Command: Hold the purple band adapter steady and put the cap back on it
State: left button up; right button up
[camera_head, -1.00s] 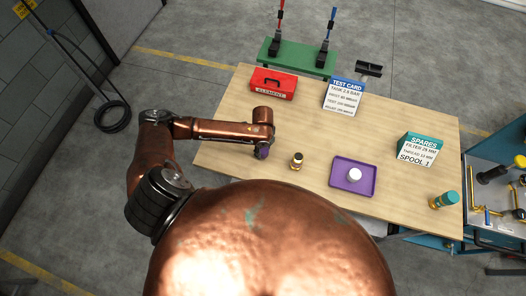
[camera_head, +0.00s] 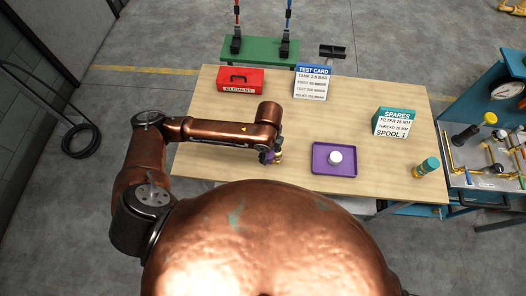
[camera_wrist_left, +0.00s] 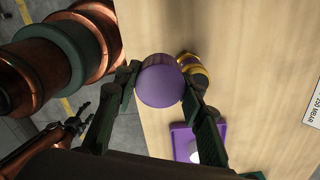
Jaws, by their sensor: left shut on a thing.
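My left gripper (camera_head: 268,156) is over the front middle of the table, shut on a purple round cap (camera_wrist_left: 160,82). In the left wrist view the cap sits between the two dark fingers (camera_wrist_left: 158,88). The purple band adapter (camera_wrist_left: 196,76), brass and dark with a purple band, is just beside and beyond the cap. In the head view the adapter (camera_head: 279,155) is partly hidden by the gripper. I cannot tell whether cap and adapter touch. A dark gripper, apparently my right (camera_wrist_left: 76,122), shows small at lower left in the wrist view, its jaws unclear.
A purple tray (camera_head: 318,168) with a white round piece (camera_head: 335,158) lies to the right. A teal-topped brass fitting (camera_head: 427,166) stands near the right edge. The red box (camera_head: 240,85), test card (camera_head: 312,84) and spares box (camera_head: 394,122) stand farther back.

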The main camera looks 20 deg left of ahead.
dwell(0.3)
pick_arm(q)
jog(key=a+r+n+b, duration=0.1)
jog(key=a+n+b, duration=0.2)
jog(key=n, duration=0.7)
jog(key=w+a+r+n+b, duration=0.1)
jog(key=a+n+b, duration=0.3)
jog(key=n+b, duration=0.4)
jog(key=shift+w+a+r+n, duration=0.15)
jog(key=shift+a+r+n, duration=0.05)
jog(key=shift+n, duration=0.7)
